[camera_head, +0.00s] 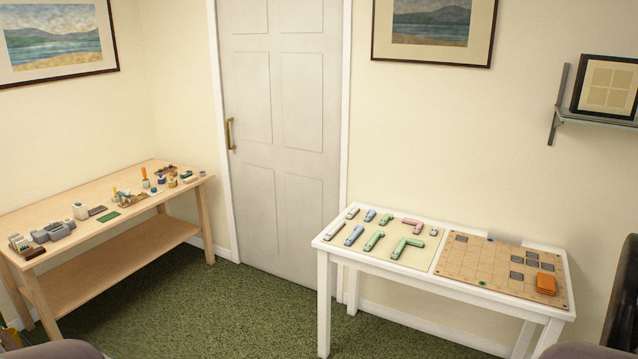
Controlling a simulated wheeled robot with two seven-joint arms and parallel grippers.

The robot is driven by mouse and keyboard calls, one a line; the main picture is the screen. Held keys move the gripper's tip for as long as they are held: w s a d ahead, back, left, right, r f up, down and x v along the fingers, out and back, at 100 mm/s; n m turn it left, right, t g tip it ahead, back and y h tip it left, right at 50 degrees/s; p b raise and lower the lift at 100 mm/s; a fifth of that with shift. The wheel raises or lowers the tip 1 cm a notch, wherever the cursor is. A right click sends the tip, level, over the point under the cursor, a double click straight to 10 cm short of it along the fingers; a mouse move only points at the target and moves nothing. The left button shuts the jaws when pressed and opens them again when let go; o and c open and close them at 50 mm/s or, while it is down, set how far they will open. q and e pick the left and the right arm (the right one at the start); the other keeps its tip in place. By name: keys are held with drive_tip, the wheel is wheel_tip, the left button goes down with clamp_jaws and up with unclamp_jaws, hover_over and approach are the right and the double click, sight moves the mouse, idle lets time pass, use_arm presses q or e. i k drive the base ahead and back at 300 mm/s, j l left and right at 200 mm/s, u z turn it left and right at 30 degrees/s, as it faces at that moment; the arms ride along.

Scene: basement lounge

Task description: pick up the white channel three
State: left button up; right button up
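Several small channel pieces lie on a pale mat (398,262) on the left half of the white table (340,249). A longer whitish straight piece (334,231) lies at the mat's left edge, and a shorter whitish piece (352,213) lies behind it. Another small pale piece (433,232) lies near the mat's right edge. They are too small to tell for certain which is the white channel three. Neither of my grippers is in view.
Blue (354,235), green (374,241) and pink (412,225) pieces lie close by. A tan board (462,268) to the right holds dark squares and an orange stack (546,284). A wooden bench (85,205) with small items stands left. The green carpet (235,310) between is clear.

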sight(328, 237)
drive_tip(key=i+j, duration=0.15)
drive_tip(key=i, duration=0.3)
drive_tip(key=i+j+z, duration=0.15)
drive_tip(key=i, duration=0.25)
drive_tip(key=i+j, duration=0.15)
drive_tip(key=i, duration=0.3)
drive_tip(key=i+j+z, duration=0.1)
drive_tip(key=i, duration=0.35)
drive_tip(key=i+j+z, duration=0.1)
drive_tip(key=z, duration=0.25)
drive_tip(key=i+j+z, duration=0.1)
drive_tip(key=z, duration=0.3)
drive_tip(key=j+z, duration=0.15)
drive_tip(key=z, duration=0.8)
drive_tip(key=j+u, duration=0.1)
drive_tip(key=u, duration=1.4)
drive_tip(key=i+j+u, duration=0.1)
drive_tip(key=i+u, duration=0.15)
drive_tip(key=i, duration=0.5)
drive_tip(key=i+u, duration=0.3)
drive_tip(key=i, duration=0.4)
